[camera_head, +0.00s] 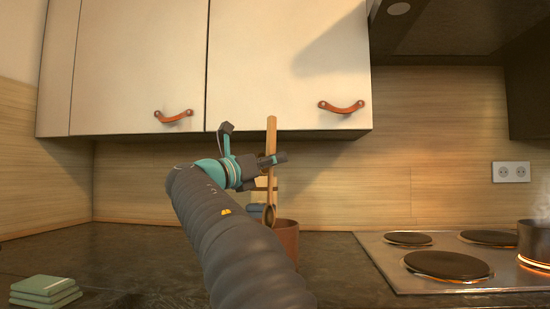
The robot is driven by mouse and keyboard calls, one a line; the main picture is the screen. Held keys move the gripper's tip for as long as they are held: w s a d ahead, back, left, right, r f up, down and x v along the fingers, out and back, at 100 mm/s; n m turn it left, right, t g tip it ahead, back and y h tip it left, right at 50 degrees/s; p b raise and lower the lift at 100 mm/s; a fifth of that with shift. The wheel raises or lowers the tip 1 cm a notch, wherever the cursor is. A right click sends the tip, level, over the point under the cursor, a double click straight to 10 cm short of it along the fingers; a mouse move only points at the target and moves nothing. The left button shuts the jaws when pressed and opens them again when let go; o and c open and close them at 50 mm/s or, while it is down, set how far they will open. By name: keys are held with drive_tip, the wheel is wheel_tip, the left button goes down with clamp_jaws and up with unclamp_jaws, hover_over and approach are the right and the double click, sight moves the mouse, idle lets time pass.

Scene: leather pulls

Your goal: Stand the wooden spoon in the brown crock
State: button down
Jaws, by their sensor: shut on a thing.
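The wooden spoon (271,140) stands close to upright in the camera_head view, with its handle up and its bowl end down. My gripper (274,170) is shut on the spoon around the middle of its length. The brown crock (287,236) stands on the dark counter below it, partly hidden behind my arm. The spoon's lower end shows at the left side of the crock's rim. I cannot tell whether that end is inside the crock or in front of it.
A stove (390,267) with dark hot plates lies to the right, with a steaming pot (533,241) at its right edge over a glowing plate. Green tiles or cloths (44,286) are stacked at the front left. Wall cabinets (290,60) with leather pulls hang above. The counter's left side is mostly clear.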

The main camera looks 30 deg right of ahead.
wheel_tip(320, 180, down, 8)
drive_tip(key=b, duration=0.4)
drive_tip(key=shift+r, duration=0.25)
drive_tip(key=shift+f, duration=0.1)
idle(0.4)
drive_tip(key=c, duration=1)
unclamp_jaws()
drive_tip(key=shift+f, duration=0.1)
drive_tip(key=v, duration=1.2)
drive_tip(key=shift+r, duration=0.4)
